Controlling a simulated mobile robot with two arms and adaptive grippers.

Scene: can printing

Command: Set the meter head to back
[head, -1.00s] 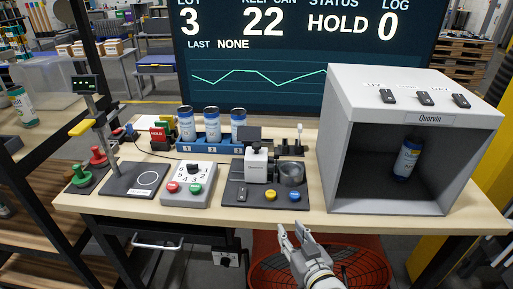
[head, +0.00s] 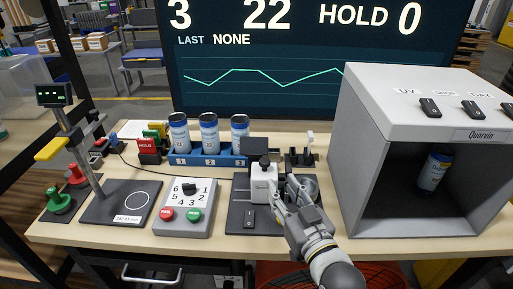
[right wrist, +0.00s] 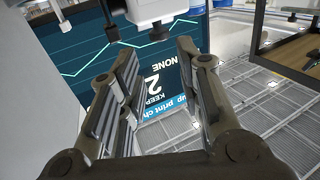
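The meter (head: 262,180) is a white block with a black knob on top and a small dark screen behind it, standing on a dark base plate (head: 240,200) mid-table. A grey round cup (head: 309,184) is to its right, partly hidden by my arm. My right gripper (head: 284,188) is at the right side of the white block, close to it; I cannot tell whether they touch. In the right wrist view the fingers (right wrist: 158,55) are spread with nothing between them, and a white part (right wrist: 150,10) shows just beyond the tips. My left gripper is out of view.
A numbered dial box (head: 187,195) and a stand with a dark plate (head: 118,203) are to the left. A blue rack (head: 207,159) with three cans is behind. A grey booth (head: 375,150) with one can inside stands at the right.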

